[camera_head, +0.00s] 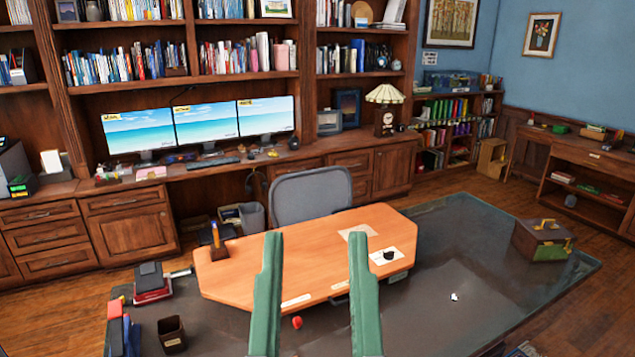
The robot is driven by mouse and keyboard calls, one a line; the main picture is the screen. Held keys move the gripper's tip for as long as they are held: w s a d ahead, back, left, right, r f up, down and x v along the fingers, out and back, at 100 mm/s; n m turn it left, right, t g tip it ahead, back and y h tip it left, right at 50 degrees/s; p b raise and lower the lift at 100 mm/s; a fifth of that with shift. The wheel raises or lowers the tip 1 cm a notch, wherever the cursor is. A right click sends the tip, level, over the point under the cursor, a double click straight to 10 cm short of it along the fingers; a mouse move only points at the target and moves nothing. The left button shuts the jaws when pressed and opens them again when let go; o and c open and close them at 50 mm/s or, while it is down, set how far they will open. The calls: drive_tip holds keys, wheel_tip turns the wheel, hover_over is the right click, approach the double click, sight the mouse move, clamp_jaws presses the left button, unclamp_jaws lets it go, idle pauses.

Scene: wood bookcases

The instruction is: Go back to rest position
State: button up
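My gripper (314,250) is in the lower middle of the head camera view, its two green fingers pointing up and held wide apart. Nothing is between the fingers; the orange desktop (325,235) shows through the gap behind them. The gripper appears above the near side of the desk, and I see no contact with anything. The rest of my arm is below the picture's edge.
The glass-topped desk (437,255) holds a brown cup (171,335), a red item (297,322) and a box (543,240). A grey chair (311,195) stands behind it. Bookcases with three monitors (204,123) line the back.

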wheel_tip(320, 180, up, 25)
drive_tip(key=p, duration=2.1)
drive_tip(key=shift+a+f, duration=0.1)
